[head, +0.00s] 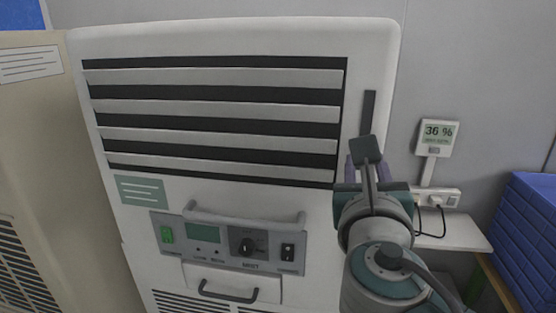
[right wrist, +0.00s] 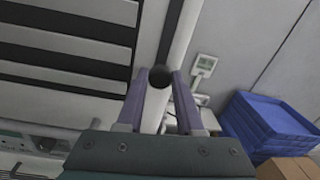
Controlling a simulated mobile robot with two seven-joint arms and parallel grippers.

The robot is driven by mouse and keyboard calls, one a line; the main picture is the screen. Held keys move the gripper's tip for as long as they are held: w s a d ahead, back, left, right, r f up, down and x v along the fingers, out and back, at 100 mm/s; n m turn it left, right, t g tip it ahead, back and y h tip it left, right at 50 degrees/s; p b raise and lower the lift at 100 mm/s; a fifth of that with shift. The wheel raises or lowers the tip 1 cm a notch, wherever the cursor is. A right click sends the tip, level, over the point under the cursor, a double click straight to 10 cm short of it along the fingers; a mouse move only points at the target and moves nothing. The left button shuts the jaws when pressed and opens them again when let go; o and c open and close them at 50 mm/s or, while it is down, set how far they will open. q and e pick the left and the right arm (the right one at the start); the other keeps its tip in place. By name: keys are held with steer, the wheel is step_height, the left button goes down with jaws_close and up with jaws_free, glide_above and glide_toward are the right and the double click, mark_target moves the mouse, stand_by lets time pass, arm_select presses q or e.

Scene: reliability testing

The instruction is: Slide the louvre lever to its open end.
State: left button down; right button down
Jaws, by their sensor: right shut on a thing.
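The louvre lever's round dark knob (right wrist: 159,77) shows between my right fingertips in the right wrist view. My right gripper (right wrist: 160,84) is shut on it, with a purple finger on each side. In the head view my right gripper (head: 367,170) is at the lower part of the dark vertical slot (head: 369,108) and hides the lever. The slot's upper part is bare. The louvre slats (head: 215,108) are pale, with dark gaps between them, on the front of the white cabinet (head: 250,40). My left gripper is not in view.
A control panel (head: 228,242) and a bar handle (head: 245,216) sit below the slats. A wall display (head: 437,135) reads 36 %, above a small shelf (head: 455,235). Blue crates (head: 525,225) stand at the right. A beige cabinet (head: 45,150) stands close on the left.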

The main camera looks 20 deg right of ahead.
step_height(320, 180, up, 8)
steer(key=p, duration=0.6)
steer(key=shift+f, duration=0.25)
steer(key=c, duration=0.5)
jaws_free()
steer(key=b+v, duration=0.3)
steer(key=v, duration=0.7)
